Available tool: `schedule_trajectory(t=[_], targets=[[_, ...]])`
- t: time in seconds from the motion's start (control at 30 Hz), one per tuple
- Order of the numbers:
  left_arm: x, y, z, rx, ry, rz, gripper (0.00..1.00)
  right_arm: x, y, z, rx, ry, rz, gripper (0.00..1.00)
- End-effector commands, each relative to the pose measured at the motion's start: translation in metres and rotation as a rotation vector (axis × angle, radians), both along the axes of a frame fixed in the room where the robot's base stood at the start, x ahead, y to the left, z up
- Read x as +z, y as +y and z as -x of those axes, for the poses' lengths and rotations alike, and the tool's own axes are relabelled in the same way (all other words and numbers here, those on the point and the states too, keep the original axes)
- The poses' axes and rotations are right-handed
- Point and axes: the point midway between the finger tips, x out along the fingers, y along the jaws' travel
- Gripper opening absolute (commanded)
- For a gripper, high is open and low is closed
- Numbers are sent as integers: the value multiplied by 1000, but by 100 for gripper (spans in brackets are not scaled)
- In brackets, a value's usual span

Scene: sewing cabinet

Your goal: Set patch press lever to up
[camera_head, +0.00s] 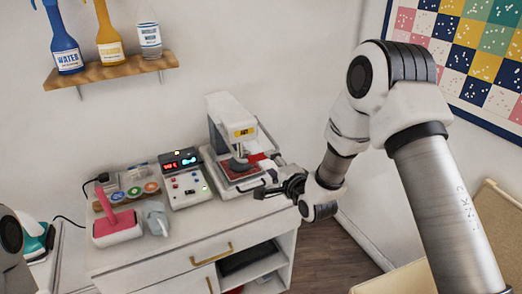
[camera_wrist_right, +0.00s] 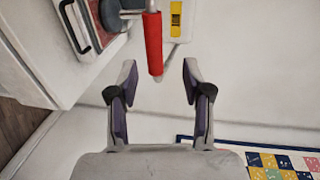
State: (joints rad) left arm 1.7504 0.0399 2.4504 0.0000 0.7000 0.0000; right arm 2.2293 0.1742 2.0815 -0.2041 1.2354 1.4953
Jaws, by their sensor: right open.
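The patch press (camera_head: 217,112) is a white machine with a yellow label, standing at the right end of the cabinet top. My right gripper (camera_head: 272,184) is open around the grip's end, with a gap visible on both sides in the wrist view (camera_wrist_right: 159,76). My left gripper is not in view.
A control box (camera_head: 186,185) with lit displays stands left of the press on the white cabinet (camera_head: 160,262). A shelf (camera_head: 110,72) with bottles hangs above.

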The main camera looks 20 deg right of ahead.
Motion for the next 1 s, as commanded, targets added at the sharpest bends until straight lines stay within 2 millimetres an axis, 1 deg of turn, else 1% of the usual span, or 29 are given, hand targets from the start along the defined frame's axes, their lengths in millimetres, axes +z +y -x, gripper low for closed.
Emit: schedule_trajectory(t=[0.07,0.3,0.4,0.5,0.67,0.7,0.77,0.8,0.83,1.0], targets=[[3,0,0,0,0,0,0,-4,1,-9,1,4,2,50],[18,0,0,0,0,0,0,-12,5,-54,1,5,2,50],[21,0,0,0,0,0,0,-16,6,-66,2,6,3,50],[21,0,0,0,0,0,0,-18,6,-71,1,7,1,50],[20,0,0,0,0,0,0,-19,6,-71,1,8,1,50],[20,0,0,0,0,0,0,-19,6,-71,1,8,1,46],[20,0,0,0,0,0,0,-19,6,-71,1,8,1,25],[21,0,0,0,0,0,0,-19,6,-71,1,8,1,10],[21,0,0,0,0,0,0,-19,6,-71,1,8,1,0],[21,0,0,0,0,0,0,-19,6,-71,1,8,1,0]])
